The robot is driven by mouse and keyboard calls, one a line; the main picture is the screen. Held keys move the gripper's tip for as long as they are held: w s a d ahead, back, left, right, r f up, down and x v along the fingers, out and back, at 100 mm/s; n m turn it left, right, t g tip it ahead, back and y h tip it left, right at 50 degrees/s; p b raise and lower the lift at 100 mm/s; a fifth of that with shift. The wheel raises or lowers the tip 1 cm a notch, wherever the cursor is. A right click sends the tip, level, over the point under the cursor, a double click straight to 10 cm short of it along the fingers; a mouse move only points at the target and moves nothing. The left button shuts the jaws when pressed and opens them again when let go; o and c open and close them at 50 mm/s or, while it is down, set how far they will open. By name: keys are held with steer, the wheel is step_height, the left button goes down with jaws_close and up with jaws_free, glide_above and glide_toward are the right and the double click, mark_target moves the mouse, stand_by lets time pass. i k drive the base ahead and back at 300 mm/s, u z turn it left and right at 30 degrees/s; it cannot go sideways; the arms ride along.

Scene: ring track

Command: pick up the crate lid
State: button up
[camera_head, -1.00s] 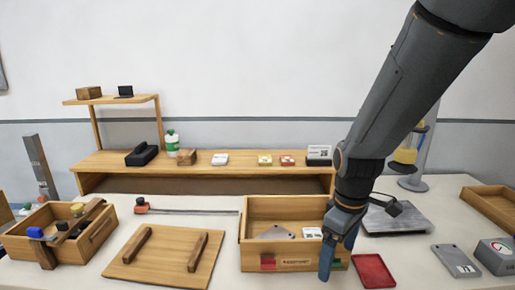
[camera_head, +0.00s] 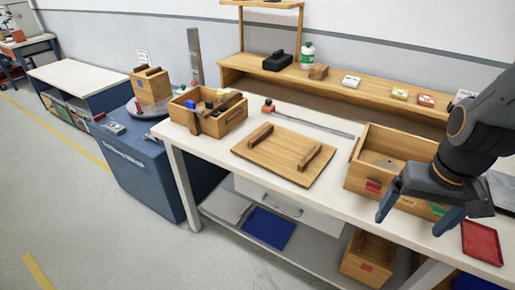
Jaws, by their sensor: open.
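The crate lid (camera_head: 271,162) is a flat wooden panel with two raised wooden bars on top. It lies flat on the white bench, between a small wooden crate with items and a larger open wooden crate (camera_head: 351,180). My gripper (camera_head: 413,221) is at the right, in front of and partly over the larger crate, and hides part of it. Its two fingers are spread and point down, with nothing seen between them. It is apart from the lid, to its right.
The small crate (camera_head: 237,115) holds tools and stands left of the lid. A long metal rod (camera_head: 315,123) lies behind the lid. A red tray (camera_head: 482,243) lies right of my gripper. A wooden shelf (camera_head: 340,92) runs along the back. A blue cabinet (camera_head: 140,170) stands left of the bench.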

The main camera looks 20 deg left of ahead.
mark_target(298, 159)
steer(key=u, duration=1.35)
steer(key=k, duration=0.6)
steer(key=u, duration=1)
steer(key=i, duration=1.2)
steer(key=z, duration=0.35)
steer(key=i, duration=0.7)
steer(key=z, duration=1.3)
steer(key=i, duration=0.55)
steer(key=z, duration=0.55)
